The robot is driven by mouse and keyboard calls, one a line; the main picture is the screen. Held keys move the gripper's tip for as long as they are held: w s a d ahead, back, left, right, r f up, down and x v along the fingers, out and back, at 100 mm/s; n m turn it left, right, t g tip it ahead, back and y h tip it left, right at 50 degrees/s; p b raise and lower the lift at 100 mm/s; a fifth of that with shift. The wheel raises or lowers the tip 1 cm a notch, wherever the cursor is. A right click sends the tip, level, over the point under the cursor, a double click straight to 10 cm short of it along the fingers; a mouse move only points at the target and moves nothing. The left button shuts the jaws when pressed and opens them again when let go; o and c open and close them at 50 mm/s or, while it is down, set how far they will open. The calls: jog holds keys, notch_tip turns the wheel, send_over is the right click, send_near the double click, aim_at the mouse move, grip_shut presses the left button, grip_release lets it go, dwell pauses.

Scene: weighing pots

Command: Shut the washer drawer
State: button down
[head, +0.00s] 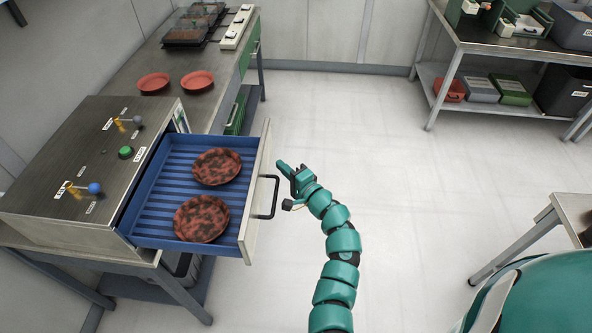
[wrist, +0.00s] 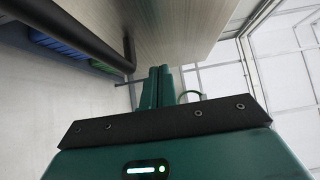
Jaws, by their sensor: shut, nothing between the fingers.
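The washer drawer (head: 163,198) is blue inside and is pulled out to the right of its metal housing (head: 100,158). Two dirty, dark-blotched red saucers lie in it, one farther back (head: 216,166) and one nearer (head: 201,218). The drawer's pale front panel (head: 254,200) carries a black bar handle (head: 273,196). My gripper (head: 281,166) is shut and empty, just to the right of the front panel near the handle's far end. In the wrist view the shut fingers (wrist: 157,75) point at the pale panel, with the black handle (wrist: 85,35) to their left. I cannot tell whether they touch the panel.
Two clean red saucers (head: 153,82) (head: 198,80) lie on the bench behind the washer. A green button (head: 125,153) and small levers are on the housing top. A shelf table (head: 500,45) stands at the back right. The floor (head: 420,180) to the right is clear.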

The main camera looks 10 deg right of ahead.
jog(key=shift+w+a, duration=0.25)
jog(key=shift+a, duration=0.8)
